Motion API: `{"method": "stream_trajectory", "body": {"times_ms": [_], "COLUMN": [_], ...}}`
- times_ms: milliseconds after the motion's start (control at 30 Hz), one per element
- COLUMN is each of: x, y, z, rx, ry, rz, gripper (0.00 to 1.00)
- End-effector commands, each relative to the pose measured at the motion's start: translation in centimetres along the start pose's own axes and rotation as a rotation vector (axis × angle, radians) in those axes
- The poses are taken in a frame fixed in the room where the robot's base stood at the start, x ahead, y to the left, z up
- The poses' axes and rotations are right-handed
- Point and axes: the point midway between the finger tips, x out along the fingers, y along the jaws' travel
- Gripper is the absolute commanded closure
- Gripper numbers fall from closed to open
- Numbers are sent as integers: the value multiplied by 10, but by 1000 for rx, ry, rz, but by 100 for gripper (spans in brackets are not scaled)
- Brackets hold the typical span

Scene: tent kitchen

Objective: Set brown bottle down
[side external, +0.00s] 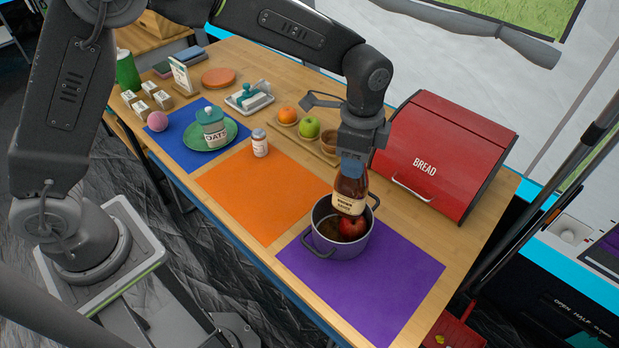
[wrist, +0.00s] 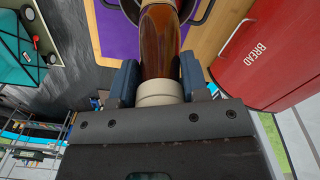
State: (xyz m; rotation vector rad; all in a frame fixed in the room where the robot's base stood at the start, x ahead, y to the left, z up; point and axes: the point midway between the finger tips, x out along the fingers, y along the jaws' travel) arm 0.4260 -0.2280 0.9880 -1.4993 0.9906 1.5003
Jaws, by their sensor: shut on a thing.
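The brown bottle (side external: 349,194) has a cream label reading "brown sauce". My gripper (side external: 353,166) is shut on its upper end and holds it nearly upright over the dark pot (side external: 326,244). In the wrist view the bottle (wrist: 159,45) runs away from my gripper (wrist: 159,88), its pale cap end between the blue fingers. The pot stands on the purple mat (side external: 395,282). A red apple (side external: 352,228) is in the pot, just below the bottle. I cannot tell whether the bottle touches the apple or pot.
A red bread bin (side external: 440,150) stands close on the right. A wooden tray (side external: 322,151) with fruit lies behind. The orange mat (side external: 250,200) is mostly bare, with a small white jar (side external: 260,144) at its back edge. An oats jar (side external: 213,130) stands on a green plate.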

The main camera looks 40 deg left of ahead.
Motion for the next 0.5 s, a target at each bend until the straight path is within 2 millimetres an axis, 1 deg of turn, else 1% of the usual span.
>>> {"method": "stream_trajectory", "body": {"times_ms": [33, 67, 100, 167, 200, 267, 300, 367, 400, 500], "x": [-2, -2, -2, -2, -2, -3, -3, -3, -3, -3], "y": [-21, -32, -44, -62, -73, -88, -98, -109, -116, -128], "z": [21, 32, 48, 72, 90, 116, 134, 160, 178, 216], "rx": [-51, -76, -110, -161, -194, -246, -279, -327, -359, -427], "ry": [3, 3, 3, 3, 2, 2, 2, 1, 1, 0], "rz": [-4, -5, -5, -7, -7, -8, -10, -10, -11, -13], "gripper": [100, 100, 100, 100, 100, 100, 100, 100, 100, 100]}}
